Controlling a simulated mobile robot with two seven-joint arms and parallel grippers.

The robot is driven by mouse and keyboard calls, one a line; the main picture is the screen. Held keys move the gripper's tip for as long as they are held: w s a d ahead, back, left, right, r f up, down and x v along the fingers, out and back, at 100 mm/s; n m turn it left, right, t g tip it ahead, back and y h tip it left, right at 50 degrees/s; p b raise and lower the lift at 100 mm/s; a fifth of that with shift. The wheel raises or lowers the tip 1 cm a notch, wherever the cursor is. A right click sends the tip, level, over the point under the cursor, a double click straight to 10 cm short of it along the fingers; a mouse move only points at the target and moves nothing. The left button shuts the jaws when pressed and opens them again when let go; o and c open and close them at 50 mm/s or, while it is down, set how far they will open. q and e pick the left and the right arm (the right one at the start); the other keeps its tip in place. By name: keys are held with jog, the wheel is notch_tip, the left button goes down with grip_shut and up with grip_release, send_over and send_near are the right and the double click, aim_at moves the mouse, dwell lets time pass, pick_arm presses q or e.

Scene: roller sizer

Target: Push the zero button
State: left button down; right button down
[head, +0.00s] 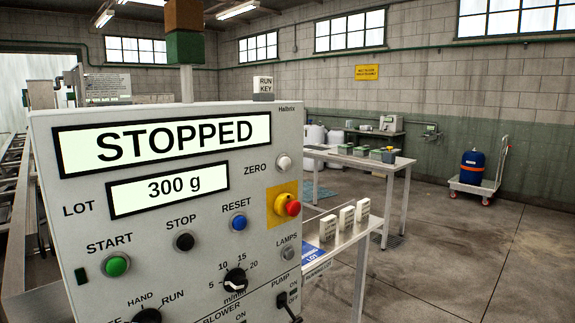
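The zero button (283,163) is a round pale grey button at the upper right of the grey control panel (240,148), just right of the printed word ZERO. It stands above the red emergency stop knob on its yellow plate. The panel's upper display (165,143) reads STOPPED, and the lower display (168,189) reads 300 g. Neither of my grippers shows in the head view.
The panel also carries a red emergency stop (293,208), a blue reset button (239,222), a black stop button (184,242), a green start button (116,266) and a speed knob (235,280). Tables stand right of the panel. Open floor (450,260) lies farther right.

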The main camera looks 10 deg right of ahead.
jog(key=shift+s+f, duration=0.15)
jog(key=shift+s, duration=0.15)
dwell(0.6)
